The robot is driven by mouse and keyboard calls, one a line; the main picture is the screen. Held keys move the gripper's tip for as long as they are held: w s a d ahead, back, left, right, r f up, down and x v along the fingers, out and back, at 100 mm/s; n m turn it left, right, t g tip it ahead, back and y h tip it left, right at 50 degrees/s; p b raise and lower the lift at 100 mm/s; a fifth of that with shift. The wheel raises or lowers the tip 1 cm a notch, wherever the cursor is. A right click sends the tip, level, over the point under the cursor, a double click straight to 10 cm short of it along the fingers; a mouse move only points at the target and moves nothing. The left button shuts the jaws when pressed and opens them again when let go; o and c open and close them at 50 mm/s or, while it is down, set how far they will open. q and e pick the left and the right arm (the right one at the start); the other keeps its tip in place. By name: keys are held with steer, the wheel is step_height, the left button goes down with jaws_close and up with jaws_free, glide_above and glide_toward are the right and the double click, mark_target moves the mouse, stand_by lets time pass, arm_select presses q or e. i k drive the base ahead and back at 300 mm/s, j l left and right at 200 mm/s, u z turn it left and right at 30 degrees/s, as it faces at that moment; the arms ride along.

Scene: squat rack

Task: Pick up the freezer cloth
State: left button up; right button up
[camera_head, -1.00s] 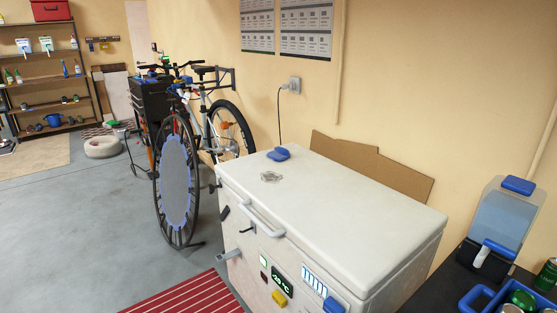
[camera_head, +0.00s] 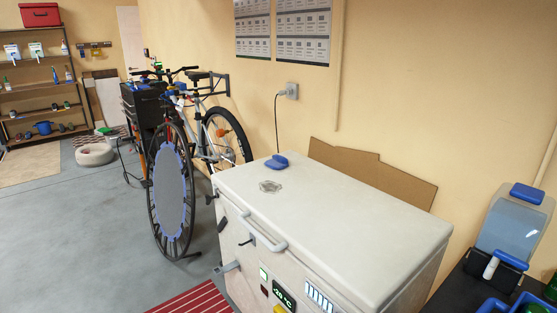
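A white chest freezer (camera_head: 340,205) with a shut lid fills the lower middle of the head view. A small blue item (camera_head: 277,161) lies on the back left part of its lid; it may be the freezer cloth, but it is too small to tell its material. A pale, flat grey emblem or object (camera_head: 270,187) is on the lid in front of it. The freezer's front has a handle (camera_head: 262,238) and a lit display (camera_head: 284,296). Neither of my grippers is in view.
A bicycle (camera_head: 208,130) and a wheel with a blue-edged disc (camera_head: 173,190) stand left of the freezer. A dark counter (camera_head: 452,297) with a clear blue-lidded dispenser (camera_head: 512,225) is at the right. Open grey floor (camera_head: 75,240) lies to the left.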

mark_target(277, 162)
steer(key=i+j+z, duration=0.1)
steer(key=i+j, duration=0.35)
steer(key=i+j+z, duration=0.1)
steer(key=i+j, duration=0.3)
steer(key=j, duration=0.15)
steer(key=i+j+z, duration=0.15)
steer(key=i+j, duration=0.3)
